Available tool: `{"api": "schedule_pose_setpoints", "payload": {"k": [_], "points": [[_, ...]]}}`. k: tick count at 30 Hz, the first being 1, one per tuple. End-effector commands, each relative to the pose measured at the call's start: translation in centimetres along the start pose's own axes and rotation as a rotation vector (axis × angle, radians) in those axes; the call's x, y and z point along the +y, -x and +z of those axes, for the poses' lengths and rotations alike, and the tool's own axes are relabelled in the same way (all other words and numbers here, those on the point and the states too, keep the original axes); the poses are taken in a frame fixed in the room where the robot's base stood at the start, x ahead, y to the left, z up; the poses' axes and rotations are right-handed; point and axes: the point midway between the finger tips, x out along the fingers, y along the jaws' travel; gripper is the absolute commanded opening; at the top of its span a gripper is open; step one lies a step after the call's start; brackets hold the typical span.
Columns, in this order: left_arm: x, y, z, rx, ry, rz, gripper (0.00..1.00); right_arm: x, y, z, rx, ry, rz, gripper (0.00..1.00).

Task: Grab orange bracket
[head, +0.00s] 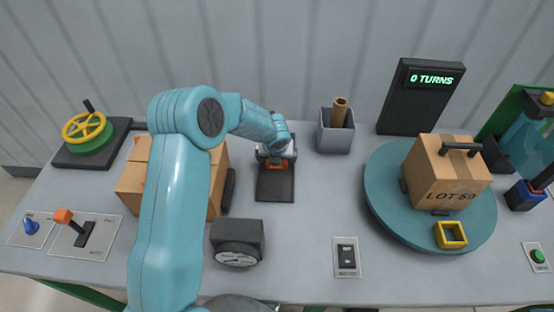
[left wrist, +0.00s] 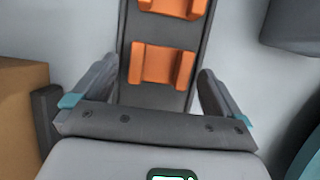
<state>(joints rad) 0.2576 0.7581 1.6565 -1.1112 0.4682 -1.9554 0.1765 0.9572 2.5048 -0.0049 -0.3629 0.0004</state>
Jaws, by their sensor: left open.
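A dark plate (head: 274,187) lies on the table near the back middle. An orange bracket (head: 278,165) shows at its far part, partly hidden by my left gripper (head: 276,157). In the left wrist view two orange brackets sit on the dark plate (left wrist: 157,98): a near one (left wrist: 163,66) and a farther one (left wrist: 175,7), cut off by the top edge. My left gripper (left wrist: 157,72) is open, its fingers on either side of the plate and the near bracket, with gaps. Contact is not seen. My right gripper is not in view.
A cardboard box (head: 213,183) stands left of the plate, close to my left arm. A gauge (head: 237,241) sits in front. A grey holder (head: 335,131) is behind right. A teal turntable (head: 377,200) bears another box (head: 446,174) and a yellow frame (head: 451,235).

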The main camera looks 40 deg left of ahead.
Motion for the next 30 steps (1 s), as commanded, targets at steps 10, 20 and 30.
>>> {"api": "schedule_pose_setpoints", "payload": {"k": [10,20,30], "points": [[0.0,-1.5,0.1,-0.001,0.000,0.000,1.00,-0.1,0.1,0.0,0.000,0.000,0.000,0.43],[0.0,-1.5,0.0,0.001,0.000,0.001,0.46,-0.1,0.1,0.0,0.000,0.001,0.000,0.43],[0.0,-0.4,0.5,0.000,0.001,0.001,0.46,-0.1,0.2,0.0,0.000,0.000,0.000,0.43]]}}
